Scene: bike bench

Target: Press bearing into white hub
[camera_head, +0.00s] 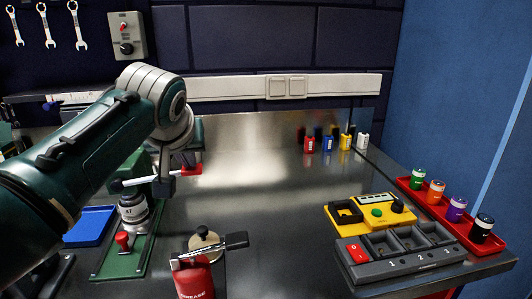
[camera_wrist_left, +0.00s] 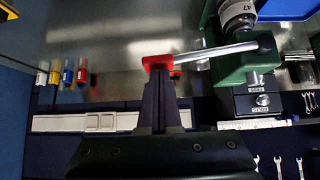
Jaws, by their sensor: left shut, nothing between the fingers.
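The green press (camera_head: 140,165) stands at left, partly hidden behind my left arm. Its pale lever bar (camera_head: 140,181) runs sideways to a red grip (camera_head: 192,170); the lever also shows in the left wrist view (camera_wrist_left: 215,51). No bearing can be made out. My left gripper (camera_head: 166,187) is shut and empty, its dark fingers up against or just beside the red grip (camera_wrist_left: 157,62) in the wrist view. I cannot tell if they touch.
A red grease can (camera_head: 194,280) with a black handle stands front centre. A blue tray (camera_head: 89,226) lies left of the press. A grey numbered holder (camera_head: 405,264), a yellow box (camera_head: 345,230) and a red tray of jars (camera_head: 480,247) fill the right. The middle bench is clear.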

